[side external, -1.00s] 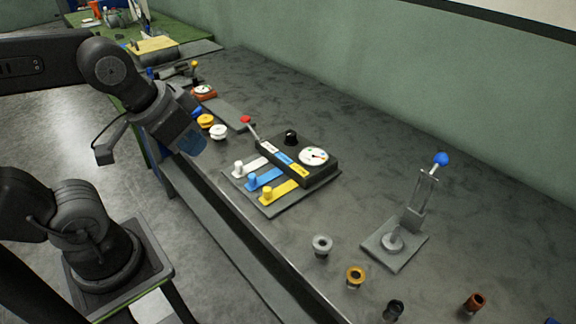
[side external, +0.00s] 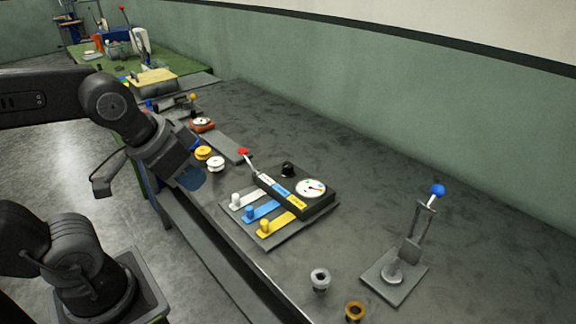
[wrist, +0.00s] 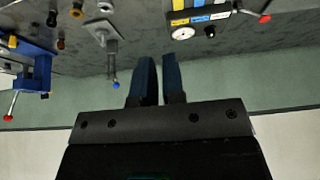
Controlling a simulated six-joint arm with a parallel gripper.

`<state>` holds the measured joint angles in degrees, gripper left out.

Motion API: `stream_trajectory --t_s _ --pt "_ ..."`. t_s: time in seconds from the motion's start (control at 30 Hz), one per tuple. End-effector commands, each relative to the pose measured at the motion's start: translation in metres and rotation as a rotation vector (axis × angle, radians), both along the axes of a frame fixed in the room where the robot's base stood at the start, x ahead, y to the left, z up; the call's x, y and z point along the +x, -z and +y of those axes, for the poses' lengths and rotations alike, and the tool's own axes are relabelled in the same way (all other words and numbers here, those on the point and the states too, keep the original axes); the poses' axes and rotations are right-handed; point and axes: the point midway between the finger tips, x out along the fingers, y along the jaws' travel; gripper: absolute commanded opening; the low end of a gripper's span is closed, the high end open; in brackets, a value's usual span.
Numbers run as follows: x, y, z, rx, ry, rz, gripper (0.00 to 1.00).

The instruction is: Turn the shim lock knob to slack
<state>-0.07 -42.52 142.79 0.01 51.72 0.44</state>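A dark control box (side external: 315,207) stands on the bench with a black knob (side external: 288,169), a round white dial (side external: 311,188) and white, blue and yellow labels. No readable lettering shows which knob is the shim lock, and the black knob's pointer direction is too small to tell. In the wrist view the black knob (wrist: 209,31) is at the upper right. My gripper (side external: 190,178) hangs near the bench's front edge, left of the box and apart from it. In the wrist view my gripper's two blue fingers (wrist: 159,58) have a narrow empty gap between them.
White, blue and yellow pegs (side external: 249,212) stand on a plate before the box. A red-tipped lever (side external: 243,152) rises at its left. Yellow and white spools (side external: 215,164) sit near my gripper. A blue-ball lever stand (side external: 395,277) is at right, with bare bench between.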

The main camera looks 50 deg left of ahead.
Motion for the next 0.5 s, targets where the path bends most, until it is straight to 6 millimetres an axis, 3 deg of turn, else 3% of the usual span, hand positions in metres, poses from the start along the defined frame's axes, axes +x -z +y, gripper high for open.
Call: stream_trajectory --t_s 0.17,0.33,0.5 --pt "0.031 -0.018 0.006 0.046 0.067 0.046 0.27" --pt "0.093 -0.038 0.021 0.121 0.207 0.130 0.43" --pt "0.159 -0.041 0.043 0.180 0.361 0.214 0.59"
